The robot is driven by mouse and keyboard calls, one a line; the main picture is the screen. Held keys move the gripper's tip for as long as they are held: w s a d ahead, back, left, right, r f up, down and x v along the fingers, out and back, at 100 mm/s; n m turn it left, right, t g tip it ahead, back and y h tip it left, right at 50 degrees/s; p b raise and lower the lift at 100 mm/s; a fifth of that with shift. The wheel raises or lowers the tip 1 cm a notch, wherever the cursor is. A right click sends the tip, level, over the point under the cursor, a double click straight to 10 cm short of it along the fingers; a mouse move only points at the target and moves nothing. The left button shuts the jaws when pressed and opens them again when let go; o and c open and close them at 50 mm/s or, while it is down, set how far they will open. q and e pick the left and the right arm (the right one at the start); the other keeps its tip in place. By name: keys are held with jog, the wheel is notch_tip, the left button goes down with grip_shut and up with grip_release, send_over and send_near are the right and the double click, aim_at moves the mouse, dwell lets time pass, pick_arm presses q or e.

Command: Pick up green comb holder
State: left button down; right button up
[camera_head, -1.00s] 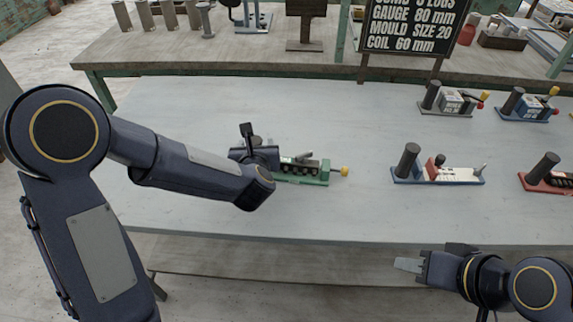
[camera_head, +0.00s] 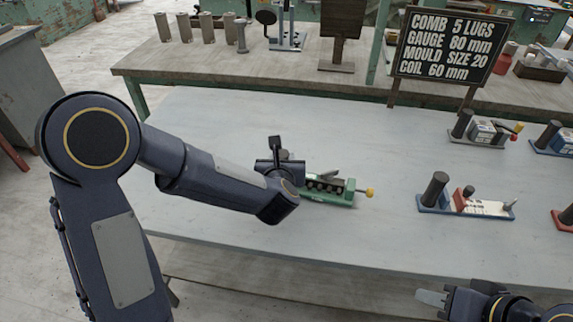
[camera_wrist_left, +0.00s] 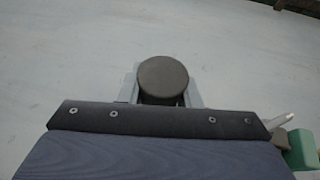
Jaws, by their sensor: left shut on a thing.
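The green comb holder (camera_head: 335,198) lies on the pale table to the right of my left wrist. It has a green base, a row of dark lugs and a yellow knob at its right end. My left gripper (camera_wrist_left: 163,90) is shut on its dark upright post (camera_wrist_left: 163,76), whose round top shows between the fingers in the left wrist view. In the head view the arm hides the post and the holder's left end. My right gripper (camera_head: 432,299) is at the bottom right, in front of the table edge and away from the holder; its finger opening is unclear.
A blue-based holder with a white block (camera_head: 484,208) stands to the right. More holders, one grey (camera_head: 483,131), stand behind it. A black sign (camera_head: 450,47) stands at the back edge by a second bench. The table's left and front are clear.

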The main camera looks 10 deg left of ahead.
pick_arm(q)
jog(key=s+d+r, duration=0.3)
jog(key=s+r, duration=0.9)
jog(key=s, duration=0.1)
jog(key=shift+w+a+f+b, duration=0.35)
jog(key=shift+w+f+b, duration=1.1)
jog(key=shift+b, duration=0.1)
jog(key=shift+w+a+f+b, duration=0.35)
jog(key=shift+w+f+b, duration=1.05)
jog(key=shift+b, duration=0.1)
jog(key=shift+w+a+f+b, duration=0.35)
jog(key=shift+w+f+b, duration=1.1)
jog(key=shift+b, duration=0.1)
jog(key=shift+w+a+f+b, duration=0.15)
jog(key=shift+w+f+b, duration=0.5)
jog(key=shift+w+b, duration=0.1)
jog(key=shift+w+a+f+b, duration=0.15)
jog(key=shift+w+f+b, duration=0.45)
jog(key=shift+w, duration=0.15)
